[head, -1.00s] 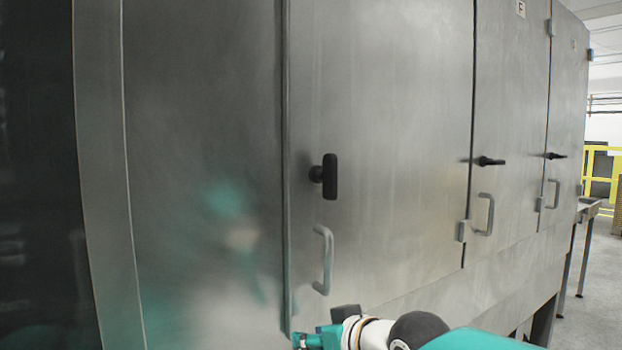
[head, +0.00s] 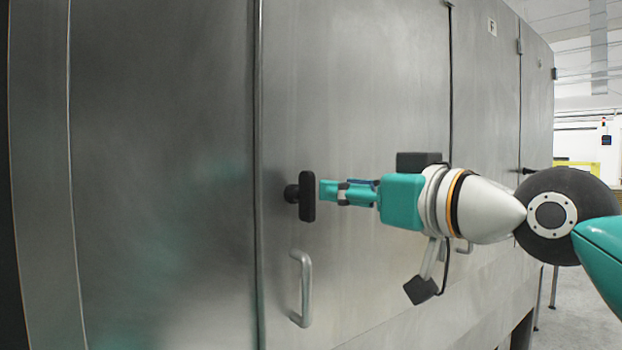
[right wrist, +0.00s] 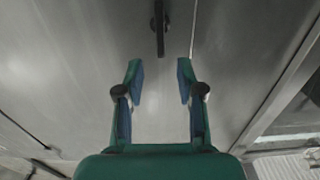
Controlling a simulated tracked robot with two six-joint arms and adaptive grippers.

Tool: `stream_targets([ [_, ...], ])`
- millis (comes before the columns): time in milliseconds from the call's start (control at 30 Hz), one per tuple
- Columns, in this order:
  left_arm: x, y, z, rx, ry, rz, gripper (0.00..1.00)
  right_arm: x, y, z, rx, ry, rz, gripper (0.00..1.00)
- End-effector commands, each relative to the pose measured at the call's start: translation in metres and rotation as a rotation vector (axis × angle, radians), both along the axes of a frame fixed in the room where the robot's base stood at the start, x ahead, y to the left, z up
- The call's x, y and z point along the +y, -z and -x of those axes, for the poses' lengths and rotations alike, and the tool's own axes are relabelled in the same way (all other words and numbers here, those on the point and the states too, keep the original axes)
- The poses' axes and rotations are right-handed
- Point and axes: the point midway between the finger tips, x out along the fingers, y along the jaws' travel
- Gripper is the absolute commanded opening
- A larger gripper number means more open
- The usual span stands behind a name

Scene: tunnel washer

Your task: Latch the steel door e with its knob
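The steel door e (head: 370,90) fills the middle of the head view and looks flush with the panel to its left. Its black knob (head: 307,197) is a T-shaped handle, standing upright, near the door's left edge. My right gripper (head: 328,191) is just to the right of the knob in the head view, apart from it. In the right wrist view the gripper (right wrist: 160,75) is open and empty, with the knob (right wrist: 160,25) ahead of and between the fingertips. My left gripper is not in view.
A metal pull handle (head: 303,288) sticks out below the knob. Another steel door marked F (head: 487,90) is to the right, partly hidden by my right arm. Open floor (head: 580,315) shows at the far right.

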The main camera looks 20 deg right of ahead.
Motion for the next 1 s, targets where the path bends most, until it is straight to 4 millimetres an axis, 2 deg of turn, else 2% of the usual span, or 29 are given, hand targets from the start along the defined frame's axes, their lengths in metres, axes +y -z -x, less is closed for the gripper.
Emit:
stream_targets([
  [33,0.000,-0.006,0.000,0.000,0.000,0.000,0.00,0.005,-0.002,-0.012,0.003,0.000,0.001,0.38],
  [200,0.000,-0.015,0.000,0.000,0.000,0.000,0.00,0.017,-0.002,-0.045,0.003,0.000,0.001,0.38],
  [400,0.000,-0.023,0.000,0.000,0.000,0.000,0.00,0.027,-0.001,-0.072,0.002,-0.001,0.001,0.38],
  [600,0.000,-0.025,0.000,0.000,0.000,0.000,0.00,0.030,0.000,-0.083,-0.001,0.000,0.000,0.38],
  [867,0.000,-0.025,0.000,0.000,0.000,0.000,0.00,0.031,0.000,-0.083,-0.001,-0.001,0.000,0.38],
  [1000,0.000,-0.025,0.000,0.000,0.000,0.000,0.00,0.031,0.000,-0.083,-0.001,-0.001,0.000,0.14],
])
